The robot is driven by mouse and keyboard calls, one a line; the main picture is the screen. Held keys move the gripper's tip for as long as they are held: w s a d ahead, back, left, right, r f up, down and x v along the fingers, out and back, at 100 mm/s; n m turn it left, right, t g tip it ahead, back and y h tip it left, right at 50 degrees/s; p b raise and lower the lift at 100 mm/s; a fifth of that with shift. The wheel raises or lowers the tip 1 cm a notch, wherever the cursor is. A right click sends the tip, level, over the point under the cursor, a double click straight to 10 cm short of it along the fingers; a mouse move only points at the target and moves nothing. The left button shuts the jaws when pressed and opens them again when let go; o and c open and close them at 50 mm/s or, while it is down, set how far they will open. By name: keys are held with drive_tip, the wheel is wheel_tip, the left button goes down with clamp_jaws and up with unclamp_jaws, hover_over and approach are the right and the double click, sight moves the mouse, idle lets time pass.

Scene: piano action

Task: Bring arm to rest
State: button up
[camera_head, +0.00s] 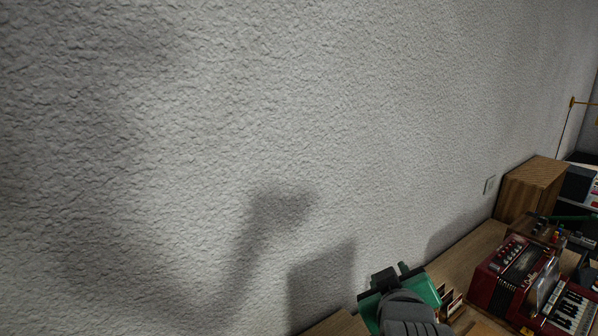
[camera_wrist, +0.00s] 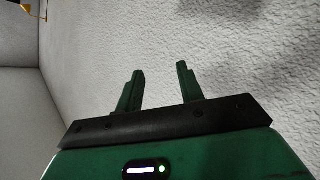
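My gripper shows in the wrist view (camera_wrist: 160,82), with two green fingers standing apart and nothing between them. It points toward the white textured wall (camera_wrist: 240,60). In the head view, the green and dark end of my arm (camera_head: 400,290) is at the bottom, right of the middle, above or in front of the bench. My fingertips cannot be made out clearly there.
A wooden bench (camera_head: 465,255) runs along the wall at the lower right. On it are a red accordion (camera_head: 500,268), a wooden box (camera_head: 530,190) and small parts. A brass fitting (camera_head: 572,102) is at the far right. The wall's left part is bare.

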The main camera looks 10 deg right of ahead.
drive_tip(key=s+a+r+m+t+y, duration=0.1)
drive_tip(key=s+a+r+t, duration=0.35)
drive_tip(key=a+r, duration=0.3)
drive_tip(key=s+a+r+t+y, duration=0.1)
drive_tip(key=s+a+r+t, duration=0.2)
drive_tip(key=s+a+r, duration=0.35)
drive_tip(key=s+a+r+m+t+y+p, duration=0.2)
drive_tip(key=s+a+r+t+p, duration=0.15)
drive_tip(key=s+a+r, duration=0.7)
wheel_tip(320, 180, up, 25)
drive_tip(key=d+p, duration=0.1)
drive_tip(key=p, duration=2.2)
drive_tip(key=shift+d+y+p, duration=0.2)
drive_tip(key=shift+y+p, duration=0.15)
drive_tip(key=shift+y, duration=0.05)
